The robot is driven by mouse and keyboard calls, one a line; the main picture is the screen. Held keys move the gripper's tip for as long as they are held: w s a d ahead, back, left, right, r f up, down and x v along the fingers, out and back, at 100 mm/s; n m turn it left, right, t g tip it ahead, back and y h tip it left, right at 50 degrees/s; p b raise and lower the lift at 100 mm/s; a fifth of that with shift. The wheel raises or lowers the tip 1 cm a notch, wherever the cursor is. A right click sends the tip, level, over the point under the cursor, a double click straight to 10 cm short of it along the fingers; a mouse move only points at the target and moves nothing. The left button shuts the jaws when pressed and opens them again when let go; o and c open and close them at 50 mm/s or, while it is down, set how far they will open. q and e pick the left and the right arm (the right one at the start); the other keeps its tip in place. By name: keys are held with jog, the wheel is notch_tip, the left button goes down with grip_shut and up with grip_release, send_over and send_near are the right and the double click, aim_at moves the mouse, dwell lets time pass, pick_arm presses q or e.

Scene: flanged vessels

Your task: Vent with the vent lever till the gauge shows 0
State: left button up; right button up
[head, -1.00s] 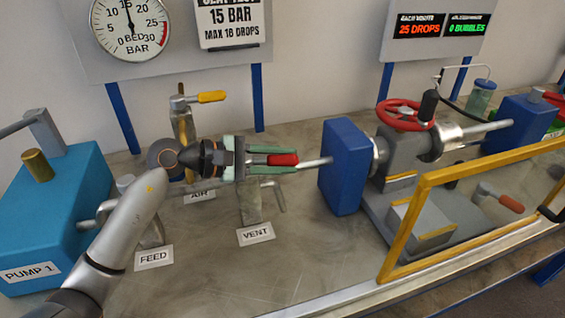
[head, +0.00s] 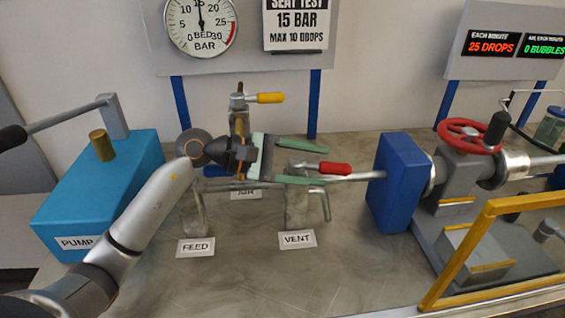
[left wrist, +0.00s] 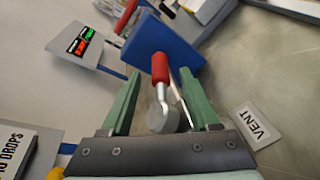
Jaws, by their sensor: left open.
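The vent lever (head: 335,168) has a red handle and points right from the valve behind the VENT label (head: 297,239). The round gauge (head: 200,24), marked BED BAR, has its needle pointing up near 15. In the left wrist view the red handle (left wrist: 160,67) stands between the open fingers, apart from both. My right gripper is not in view.
A yellow air lever (head: 268,98) stands behind my gripper. A blue block (head: 398,183) is right of the vent lever on the pipe. A red handwheel (head: 470,135) and a yellow-framed guard (head: 465,262) are further right. The teal pump (head: 95,195) is at left. The front bench is clear.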

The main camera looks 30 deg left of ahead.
pick_arm(q)
jog(key=b+v, duration=0.1)
jog(key=v, duration=0.7)
jog(key=shift+b, duration=0.35)
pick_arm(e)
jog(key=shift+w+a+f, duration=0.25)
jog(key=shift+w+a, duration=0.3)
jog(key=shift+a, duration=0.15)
